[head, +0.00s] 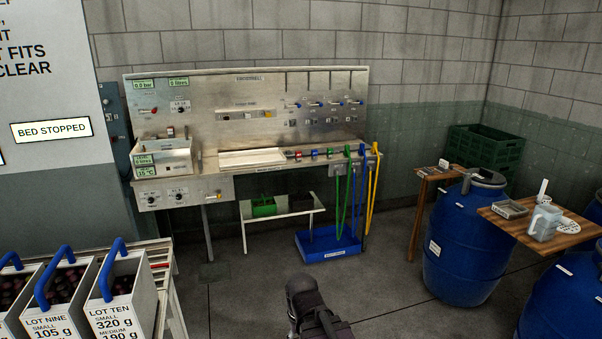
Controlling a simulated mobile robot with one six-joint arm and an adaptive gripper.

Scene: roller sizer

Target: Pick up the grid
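I cannot make out for sure which thing is the grid. A white, round, perforated plate (566,226) lies flat on the small wooden table at the right, and a grey shallow square tray (510,208) lies on the same table. Either is too small to tell in detail. Part of my own dark arm shows at the bottom middle, over the floor and well apart from that table. No gripper fingers show.
The wooden table (500,224) also holds a grey jug (544,222). Blue barrels (462,250) stand beside it. A steel panel bench (250,110) stands at the back wall, with a blue floor tray (327,246). Labelled lot bins (118,296) stand front left. The middle floor is clear.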

